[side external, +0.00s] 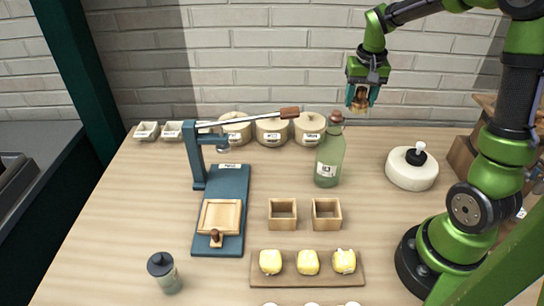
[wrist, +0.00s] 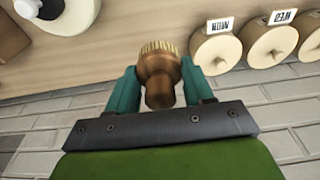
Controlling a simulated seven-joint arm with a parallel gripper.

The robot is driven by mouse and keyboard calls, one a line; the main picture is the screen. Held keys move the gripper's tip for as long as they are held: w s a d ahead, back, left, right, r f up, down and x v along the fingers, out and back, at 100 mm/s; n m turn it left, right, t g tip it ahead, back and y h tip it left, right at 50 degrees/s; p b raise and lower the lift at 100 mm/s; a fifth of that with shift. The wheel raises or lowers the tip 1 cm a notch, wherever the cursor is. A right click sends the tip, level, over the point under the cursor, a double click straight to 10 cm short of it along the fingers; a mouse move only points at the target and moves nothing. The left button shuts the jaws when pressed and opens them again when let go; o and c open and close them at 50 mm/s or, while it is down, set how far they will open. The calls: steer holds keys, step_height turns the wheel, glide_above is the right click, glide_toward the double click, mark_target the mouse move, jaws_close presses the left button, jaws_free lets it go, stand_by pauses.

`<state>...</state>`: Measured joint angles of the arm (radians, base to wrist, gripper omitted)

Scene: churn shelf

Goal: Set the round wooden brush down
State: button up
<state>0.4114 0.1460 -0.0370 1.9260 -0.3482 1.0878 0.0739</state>
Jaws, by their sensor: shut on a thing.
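The round wooden brush (wrist: 158,72) is brown with a paler, ridged bristle end. My gripper (wrist: 158,85) is shut on it, with one teal finger on each side. In the side external view my gripper (side external: 361,98) is high above the back of the table, in front of the brick wall. The brush (side external: 359,101) hangs below the fingers there, clear of the table. Its bristle end points away from the gripper.
Round labelled crocks (side external: 272,131) line the table's back edge. A green bottle (side external: 329,158) stands before them. A white round jar (side external: 411,170) is at right. A blue press (side external: 228,190), wooden boxes (side external: 326,213) and a board (side external: 258,281) with yellow pieces stand further forward. Bare wood lies between bottle and jar.

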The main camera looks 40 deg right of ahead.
mark_target(362, 104)
step_height(362, 104, down, 16)
steer(key=shift+r, duration=0.25)
stand_by(0.3)
steer(key=shift+f, duration=0.2)
steer(key=o, duration=1)
steer(key=shift+o, duration=0.2)
steer(key=shift+r, duration=0.2)
steer(key=r, duration=0.8)
steer(key=s+a+r, duration=0.1)
steer(key=r, duration=0.3)
steer(key=shift+s+a, duration=0.1)
